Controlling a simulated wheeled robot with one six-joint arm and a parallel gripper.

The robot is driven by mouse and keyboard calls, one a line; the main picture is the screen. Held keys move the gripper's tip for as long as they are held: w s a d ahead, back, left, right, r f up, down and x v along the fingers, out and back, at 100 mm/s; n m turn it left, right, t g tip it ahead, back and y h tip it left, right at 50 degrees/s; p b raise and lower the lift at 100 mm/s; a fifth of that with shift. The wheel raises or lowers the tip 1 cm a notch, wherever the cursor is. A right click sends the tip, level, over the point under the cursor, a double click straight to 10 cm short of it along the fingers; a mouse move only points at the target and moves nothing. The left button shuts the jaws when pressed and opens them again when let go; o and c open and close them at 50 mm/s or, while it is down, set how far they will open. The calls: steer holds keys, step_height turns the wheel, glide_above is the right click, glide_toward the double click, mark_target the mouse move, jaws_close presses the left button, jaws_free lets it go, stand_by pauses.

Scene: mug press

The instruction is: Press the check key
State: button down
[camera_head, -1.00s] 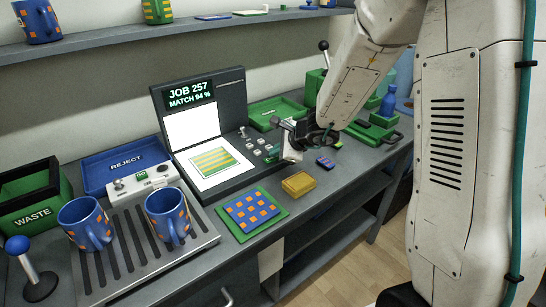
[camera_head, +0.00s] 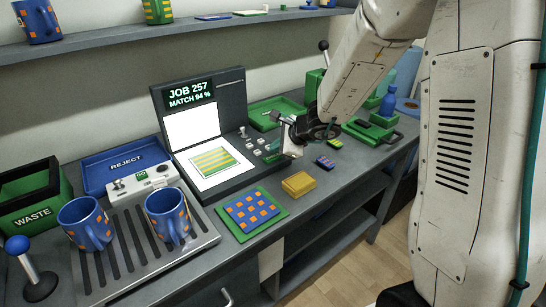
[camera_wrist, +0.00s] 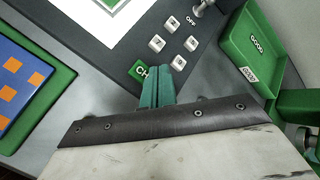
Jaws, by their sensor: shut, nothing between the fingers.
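The green check key (camera_wrist: 140,70) shows in the wrist view on the grey console, below several white number keys. Only the letters "CH" can be read, because my fingertips cover its right side. My gripper (camera_wrist: 155,80) is shut and empty, its teal fingers together over the edge of the key. I cannot tell whether they touch it. In the head view my gripper (camera_head: 289,150) is at the right end of the console (camera_head: 240,182), beside the keypad. The screen (camera_head: 190,94) reads "JOB 257, MATCH 94 %".
A switch marked OFF (camera_wrist: 202,6) is above the keys, and a green GOOD tray (camera_wrist: 232,50) is to the right. A patterned blue sample on a green mat (camera_head: 279,214) and a yellow block (camera_head: 299,184) lie in front. Two blue mugs stand on the grille (camera_head: 127,241).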

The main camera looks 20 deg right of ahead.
mark_target(276, 158)
steer(key=shift+r, duration=2.5)
